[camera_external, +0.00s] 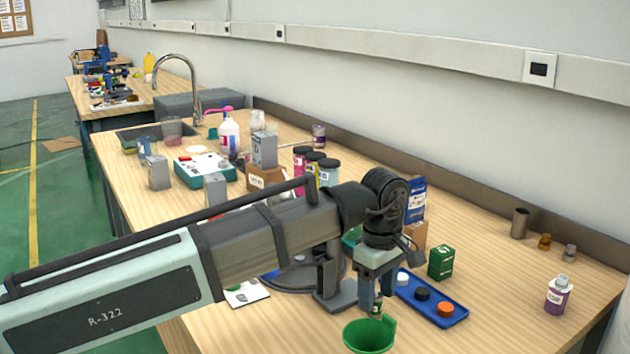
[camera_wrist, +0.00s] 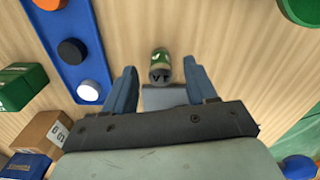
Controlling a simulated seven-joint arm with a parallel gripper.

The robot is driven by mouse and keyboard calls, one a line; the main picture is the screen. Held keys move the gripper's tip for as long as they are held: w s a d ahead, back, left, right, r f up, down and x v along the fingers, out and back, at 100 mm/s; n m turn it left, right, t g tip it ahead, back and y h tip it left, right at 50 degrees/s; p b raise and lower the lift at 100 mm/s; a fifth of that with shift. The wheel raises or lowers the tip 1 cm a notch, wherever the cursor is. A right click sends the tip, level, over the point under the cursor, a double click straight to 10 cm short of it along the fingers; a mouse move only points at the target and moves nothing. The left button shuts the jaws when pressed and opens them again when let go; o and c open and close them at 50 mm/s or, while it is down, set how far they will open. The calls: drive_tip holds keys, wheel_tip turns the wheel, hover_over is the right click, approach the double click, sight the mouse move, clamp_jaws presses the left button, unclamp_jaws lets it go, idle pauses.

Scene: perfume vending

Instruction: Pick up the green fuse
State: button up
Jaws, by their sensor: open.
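The green fuse (camera_wrist: 160,64) is a small cylinder with a green body, a pale mark and a dark end. In the wrist view it shows between and slightly beyond the fingertips of my gripper (camera_wrist: 159,72), with gaps on both sides. My gripper is open, and its blue-grey fingers point down. In the external view my gripper (camera_external: 377,303) is low over the table's near part, beside the blue tray and above the green cup's rim. A small object, likely the fuse (camera_external: 377,315), shows at its fingertips there, partly hidden by the cup.
A green cup (camera_external: 356,337) stands just below my gripper in the external view. A blue tray (camera_external: 460,311) with white, black and orange caps lies to the right. A green box (camera_external: 441,262) and purple bottle (camera_external: 558,297) stand nearby. The table right of the tray is mostly clear.

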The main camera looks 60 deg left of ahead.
drive_tip(key=shift+f, duration=0.75)
drive_tip(key=shift+c, duration=0.3)
clamp_jaws()
